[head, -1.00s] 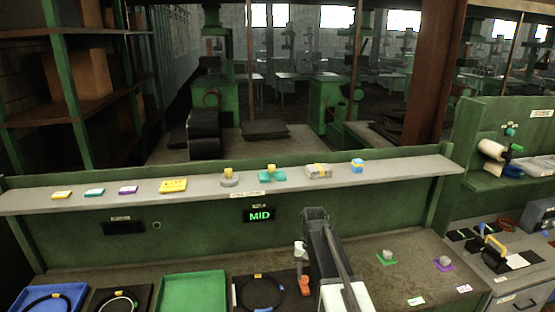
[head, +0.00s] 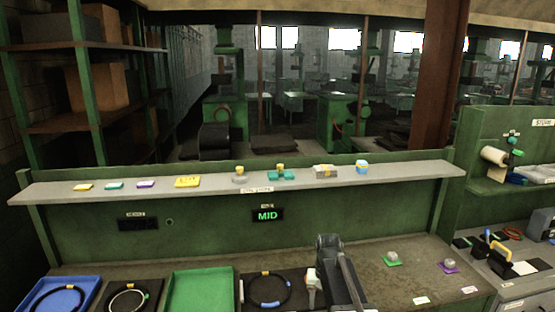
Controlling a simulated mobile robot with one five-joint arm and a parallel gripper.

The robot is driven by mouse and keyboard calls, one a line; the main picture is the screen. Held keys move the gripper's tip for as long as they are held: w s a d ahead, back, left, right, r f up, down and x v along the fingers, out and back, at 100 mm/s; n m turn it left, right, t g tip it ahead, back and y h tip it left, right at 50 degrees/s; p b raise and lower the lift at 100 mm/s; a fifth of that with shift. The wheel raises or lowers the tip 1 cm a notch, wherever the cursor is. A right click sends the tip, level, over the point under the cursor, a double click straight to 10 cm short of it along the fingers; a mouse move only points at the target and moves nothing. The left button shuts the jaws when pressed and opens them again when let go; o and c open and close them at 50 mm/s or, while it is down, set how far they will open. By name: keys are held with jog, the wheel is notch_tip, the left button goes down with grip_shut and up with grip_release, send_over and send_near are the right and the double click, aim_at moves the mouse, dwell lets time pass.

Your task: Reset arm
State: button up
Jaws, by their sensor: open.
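My arm (head: 343,275) rises from the bottom edge right of the middle, its dark links bent with the upper end over the bench. I cannot make out my gripper or its fingertips. A small white and orange piece (head: 312,280) shows just left of the arm; I cannot tell what it is. The display (head: 267,215) on the green back panel reads MID.
A shelf (head: 340,184) with small coloured items runs across the back. Left on the bench are a blue tray (head: 85,285), a dark tray with a ring and an empty green tray (head: 200,292). Grey pieces sit on a green pad (head: 392,263) and a purple pad (head: 449,267) at right.

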jog(key=s+d+f+n+b, duration=0.1)
jog(key=s+d+f+b, duration=0.1)
jog(key=s+f+b, duration=0.5)
jog(key=shift+s+f+n+b, duration=0.35)
jog(key=shift+s+f, duration=0.9)
jog(key=shift+s, duration=1.5)
